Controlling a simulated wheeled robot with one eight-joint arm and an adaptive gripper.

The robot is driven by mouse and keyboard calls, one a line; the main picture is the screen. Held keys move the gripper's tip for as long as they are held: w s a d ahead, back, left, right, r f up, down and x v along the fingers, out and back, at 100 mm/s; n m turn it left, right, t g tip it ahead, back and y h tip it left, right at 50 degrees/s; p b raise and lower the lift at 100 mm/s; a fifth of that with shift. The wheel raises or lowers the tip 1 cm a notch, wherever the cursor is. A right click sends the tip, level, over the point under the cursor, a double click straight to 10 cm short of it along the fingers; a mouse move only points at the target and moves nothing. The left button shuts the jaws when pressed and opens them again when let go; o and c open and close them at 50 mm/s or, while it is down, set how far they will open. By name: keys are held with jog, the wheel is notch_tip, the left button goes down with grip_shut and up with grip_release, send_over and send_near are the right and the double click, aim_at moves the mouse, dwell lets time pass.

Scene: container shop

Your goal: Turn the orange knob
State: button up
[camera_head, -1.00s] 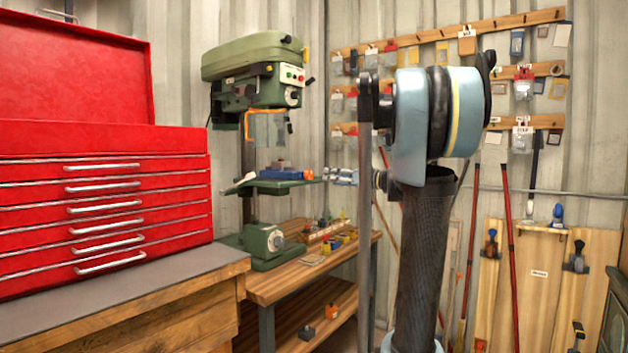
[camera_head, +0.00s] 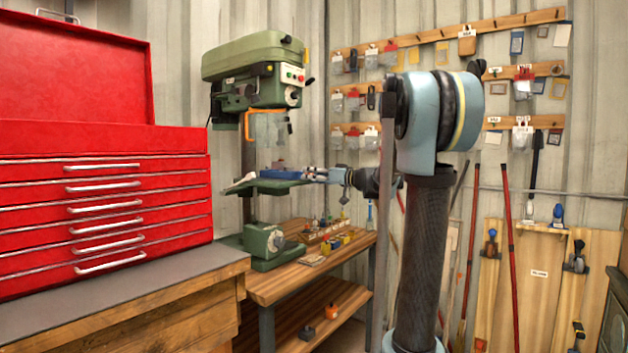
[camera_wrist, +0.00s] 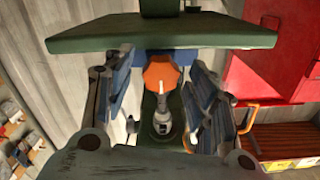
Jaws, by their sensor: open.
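The orange knob (camera_wrist: 161,74) is lobed and sits at the middle of the wrist view, just below the edge of a dark green plate (camera_wrist: 160,36). My gripper (camera_wrist: 160,80) is open, with one blue-grey finger on each side of the knob and visible gaps between. I cannot tell how far the fingertips reach in depth. In the head view my gripper (camera_head: 312,175) is at the right edge of the table of the green drill press (camera_head: 255,65). I cannot make out the knob there.
A blue item (camera_head: 279,174) lies on the press table. A wooden bench (camera_head: 275,285) with small parts stands below. A red tool chest (camera_head: 105,210) is at the left. Pegboard rails (camera_head: 440,35) with hanging packets line the wall behind my arm.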

jog(key=shift+c, duration=0.2)
jog(key=c, duration=1)
jog(key=shift+d+m, duration=0.1)
jog(key=shift+m, duration=14.8)
